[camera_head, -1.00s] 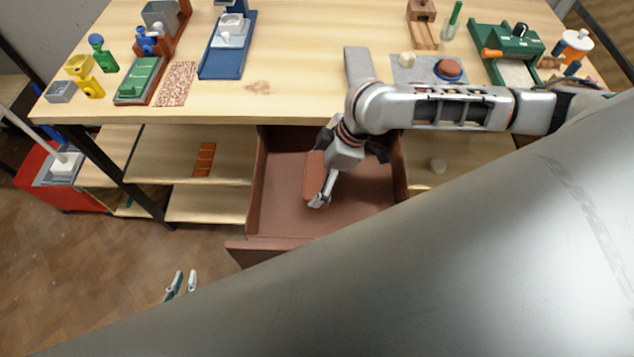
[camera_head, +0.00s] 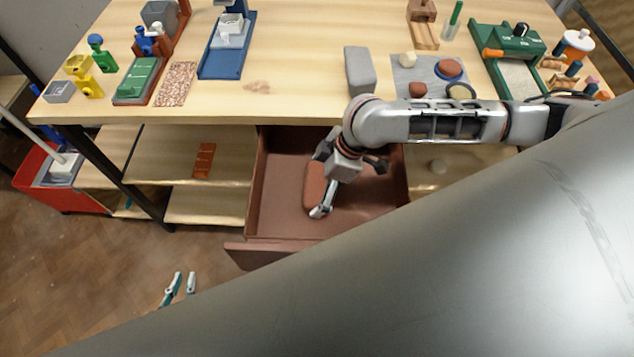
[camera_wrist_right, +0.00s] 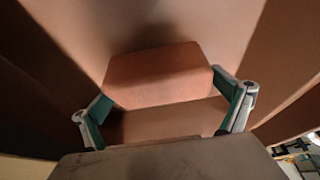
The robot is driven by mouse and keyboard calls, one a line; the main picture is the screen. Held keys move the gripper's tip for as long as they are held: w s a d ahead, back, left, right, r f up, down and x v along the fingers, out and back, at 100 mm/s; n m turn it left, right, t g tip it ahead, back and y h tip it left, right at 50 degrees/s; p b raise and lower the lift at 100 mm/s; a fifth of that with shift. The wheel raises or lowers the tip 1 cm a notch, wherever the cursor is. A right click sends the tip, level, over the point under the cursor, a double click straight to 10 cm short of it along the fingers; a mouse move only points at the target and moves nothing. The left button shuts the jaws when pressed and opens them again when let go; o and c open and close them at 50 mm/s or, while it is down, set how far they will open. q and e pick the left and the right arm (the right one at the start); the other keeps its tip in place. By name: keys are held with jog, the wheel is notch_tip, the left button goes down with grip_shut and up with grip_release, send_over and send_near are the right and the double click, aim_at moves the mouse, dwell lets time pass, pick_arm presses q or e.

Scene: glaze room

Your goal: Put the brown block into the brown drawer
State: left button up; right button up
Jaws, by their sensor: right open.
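The brown block (camera_head: 314,186) is inside the open brown drawer (camera_head: 275,222), towards its middle, and appears to rest on the drawer floor. My right gripper (camera_head: 324,184) reaches down into the drawer with its fingers on either side of the block. In the right wrist view the block (camera_wrist_right: 160,76) sits between the spread fingers of the right gripper (camera_wrist_right: 165,115); finger contact is unclear. My left gripper (camera_head: 180,285) shows only its fingertips, apart and empty, above the floor at lower left. The rest of it is hidden behind my own arm.
The workbench top (camera_head: 290,60) is above and behind the drawer. A grey block (camera_head: 360,70) stands near its front edge. Open shelves (camera_head: 225,165) flank the drawer. A red bin (camera_head: 70,190) stands at left. My large arm link covers the lower right.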

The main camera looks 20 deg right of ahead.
jog(key=p+v, duration=0.2)
jog(key=v, duration=1)
dwell(0.3)
